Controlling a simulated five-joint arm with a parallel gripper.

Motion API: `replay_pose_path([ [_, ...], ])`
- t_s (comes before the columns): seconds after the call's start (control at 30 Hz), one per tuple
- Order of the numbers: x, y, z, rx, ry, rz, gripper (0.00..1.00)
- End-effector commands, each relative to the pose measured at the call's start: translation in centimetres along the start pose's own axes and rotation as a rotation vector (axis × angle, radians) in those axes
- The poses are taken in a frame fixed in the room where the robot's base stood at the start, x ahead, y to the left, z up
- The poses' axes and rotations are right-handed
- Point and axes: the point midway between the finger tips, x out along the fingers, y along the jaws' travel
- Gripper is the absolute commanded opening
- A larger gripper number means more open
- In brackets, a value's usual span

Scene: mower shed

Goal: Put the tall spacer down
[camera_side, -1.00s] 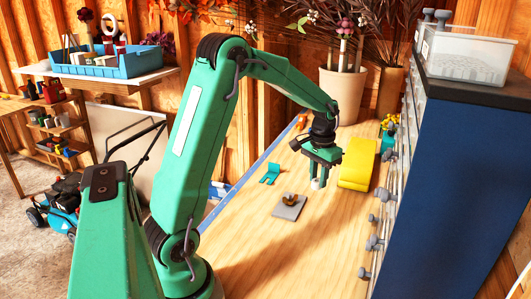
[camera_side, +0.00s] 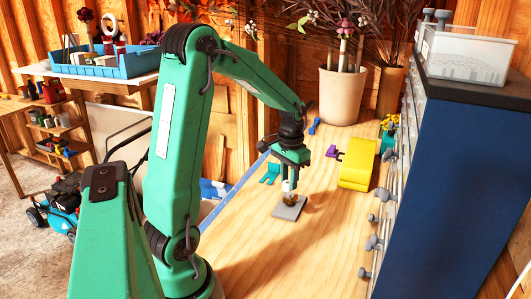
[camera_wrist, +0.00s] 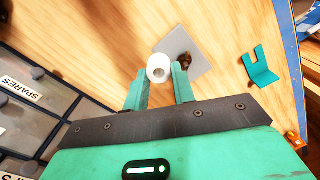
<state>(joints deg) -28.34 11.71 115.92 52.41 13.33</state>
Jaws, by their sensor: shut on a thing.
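The tall spacer, a white cylinder with a hole in its end (camera_wrist: 158,68), is between the fingers of my gripper (camera_wrist: 161,84) in the wrist view. In the side view my gripper (camera_side: 290,170) points down and is shut on the spacer (camera_side: 287,186). A grey square plate (camera_side: 288,212) lies on the bench below, with a small brown piece on it. In the wrist view the plate (camera_wrist: 192,42) and the brown piece (camera_wrist: 185,61) show just beyond the spacer. I cannot tell whether the spacer touches anything below.
A teal bracket (camera_side: 270,173) lies left of my gripper. A yellow block (camera_side: 357,165) and a small purple piece (camera_side: 333,153) are to its right, with a blue piece (camera_side: 314,125) behind. Grey drawers (camera_side: 371,242) edge the bench's right side. The front bench is clear.

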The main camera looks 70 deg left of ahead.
Motion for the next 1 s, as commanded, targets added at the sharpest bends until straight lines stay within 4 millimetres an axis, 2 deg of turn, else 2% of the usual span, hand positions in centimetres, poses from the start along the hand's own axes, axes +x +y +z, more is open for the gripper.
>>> replay_pose_path([
  [0.03,0.0,-0.6,1.2,-0.006,0.002,0.0,0.05],
  [0.2,0.4,-1.9,4.7,-0.004,0.002,0.0,0.05],
  [0.4,0.7,-2.5,7.1,-0.001,0.001,0.0,0.05],
  [0.77,1.1,-2.9,7.6,-0.001,0.0,0.0,0.05],
  [1.0,2.5,-5.4,8.0,-0.005,-0.003,0.001,0.05],
])
